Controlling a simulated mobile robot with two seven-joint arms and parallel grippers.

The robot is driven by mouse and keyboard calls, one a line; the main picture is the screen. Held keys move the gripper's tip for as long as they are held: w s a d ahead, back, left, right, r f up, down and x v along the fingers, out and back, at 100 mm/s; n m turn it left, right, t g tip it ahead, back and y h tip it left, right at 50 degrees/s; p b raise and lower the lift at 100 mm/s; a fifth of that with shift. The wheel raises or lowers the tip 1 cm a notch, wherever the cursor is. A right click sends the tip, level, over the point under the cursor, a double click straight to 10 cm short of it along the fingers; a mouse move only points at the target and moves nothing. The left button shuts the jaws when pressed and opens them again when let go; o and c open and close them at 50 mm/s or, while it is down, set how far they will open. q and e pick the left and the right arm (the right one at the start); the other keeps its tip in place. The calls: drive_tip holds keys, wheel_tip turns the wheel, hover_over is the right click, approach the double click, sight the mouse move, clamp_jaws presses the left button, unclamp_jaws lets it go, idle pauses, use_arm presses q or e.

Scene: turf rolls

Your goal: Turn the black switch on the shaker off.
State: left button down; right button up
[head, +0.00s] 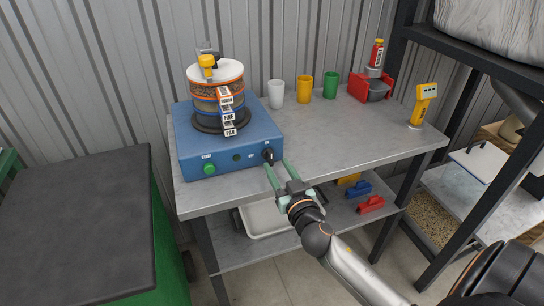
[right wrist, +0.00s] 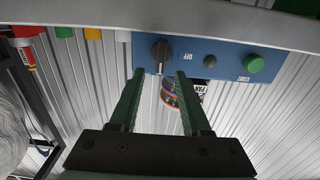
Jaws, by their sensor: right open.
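The shaker is a blue box (head: 228,145) on a grey metal table, with a stack of labelled sieves (head: 217,95) on top. Its black switch (head: 268,155) sits at the right end of the front panel. In the right wrist view, which is upside down, the black switch (right wrist: 159,56) shows a pale pointer mark, and an OFF label is beside it. My right gripper (head: 277,165) is open just in front of the switch. In the right wrist view its two green fingers (right wrist: 160,73) stand either side of the switch, apparently not touching it. My left gripper is not in view.
A green button (head: 209,169) is at the panel's left end. White, yellow and green cups (head: 304,89) stand behind on the table (head: 345,140). A red device (head: 372,85) and a yellow one (head: 423,104) are further right. A white tray (head: 262,217) lies below.

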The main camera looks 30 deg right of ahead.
sight(272, 157)
drive_tip(key=shift+x, duration=2.25)
clamp_jaws()
